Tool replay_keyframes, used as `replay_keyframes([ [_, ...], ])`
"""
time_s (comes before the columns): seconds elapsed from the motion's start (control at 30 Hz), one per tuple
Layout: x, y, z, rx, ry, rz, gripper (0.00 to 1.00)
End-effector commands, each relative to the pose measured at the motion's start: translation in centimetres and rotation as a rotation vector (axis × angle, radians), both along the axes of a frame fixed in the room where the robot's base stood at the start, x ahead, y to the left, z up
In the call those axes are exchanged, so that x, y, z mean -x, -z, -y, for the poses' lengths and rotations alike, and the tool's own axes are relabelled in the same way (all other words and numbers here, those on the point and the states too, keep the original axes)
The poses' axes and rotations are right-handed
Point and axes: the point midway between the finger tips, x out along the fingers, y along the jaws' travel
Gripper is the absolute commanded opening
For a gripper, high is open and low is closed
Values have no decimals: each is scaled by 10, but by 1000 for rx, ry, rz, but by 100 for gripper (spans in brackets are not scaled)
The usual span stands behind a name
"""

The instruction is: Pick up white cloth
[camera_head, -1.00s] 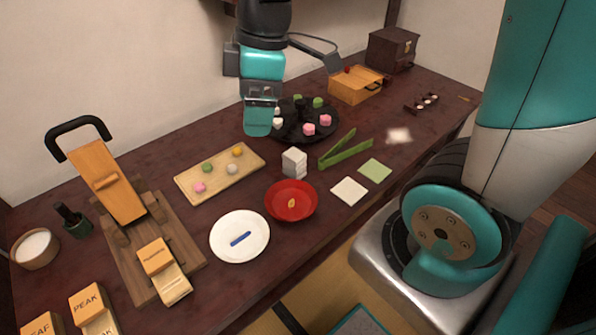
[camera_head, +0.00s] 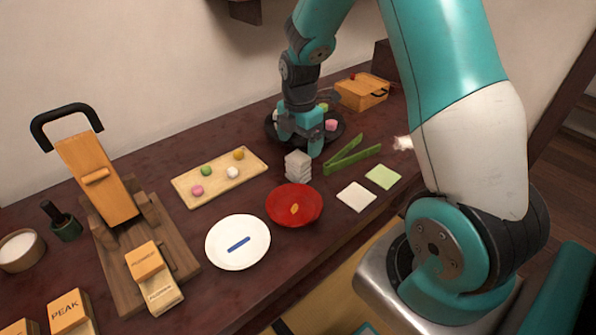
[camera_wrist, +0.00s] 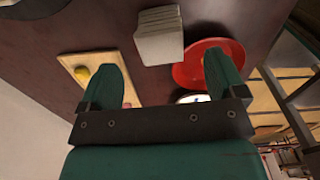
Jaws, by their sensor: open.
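A flat white cloth-like square (camera_head: 356,196) lies on the table beside a flat green square (camera_head: 383,177). A small white stack of layered, folded-looking pieces (camera_head: 298,166) stands upright behind the red dish; I cannot tell which is the cloth meant. My gripper (camera_head: 300,140) points down, open and empty, just behind the stack and partly over the dark round plate (camera_head: 337,138). In the wrist view the stack (camera_wrist: 160,38) shows ahead, between and beyond the open fingers (camera_wrist: 166,72), apart from them.
A red dish (camera_head: 281,213) and a white plate (camera_head: 221,261) with a blue stick stand in front. A wooden board (camera_head: 216,187) with several sweets lies left. Green tongs (camera_head: 352,155) lie right of the stack. A wooden box (camera_head: 365,92) stands behind.

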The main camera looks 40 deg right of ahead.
Motion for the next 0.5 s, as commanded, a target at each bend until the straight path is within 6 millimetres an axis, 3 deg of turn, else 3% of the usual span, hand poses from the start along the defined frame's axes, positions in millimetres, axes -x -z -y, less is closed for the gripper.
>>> replay_keyframes([
  [0.1,0,17,0,-1,0,-2,89],
  [0.33,1,34,-2,-1,0,-2,89],
  [0.5,2,62,-4,-1,1,-2,89],
])
